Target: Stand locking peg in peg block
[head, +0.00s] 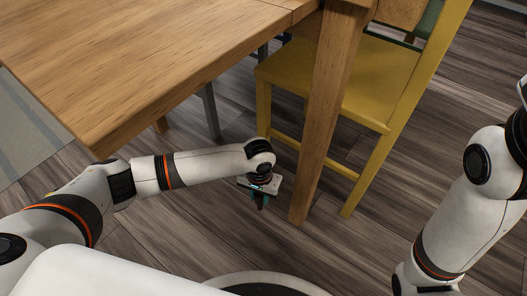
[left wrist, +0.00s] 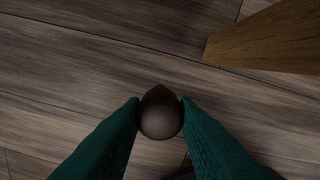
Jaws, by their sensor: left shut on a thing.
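My left gripper (head: 260,199) hangs low over the wooden floor, left of the near table leg. In the left wrist view its two green fingers (left wrist: 160,118) are shut on a dark, round-ended peg (left wrist: 161,121), seen nearly end-on. In the head view the peg is too small and dark to tell clearly from the gripper. Only my right arm shows, at the right edge; its gripper is out of view. No peg block can be made out in either view.
A wooden table (head: 130,60) fills the upper left. Its leg (head: 325,120) stands right of my left gripper and also shows in the left wrist view (left wrist: 270,40). A yellow chair (head: 375,85) stands behind the leg. The plank floor (head: 400,190) is bare between the chair and my right arm.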

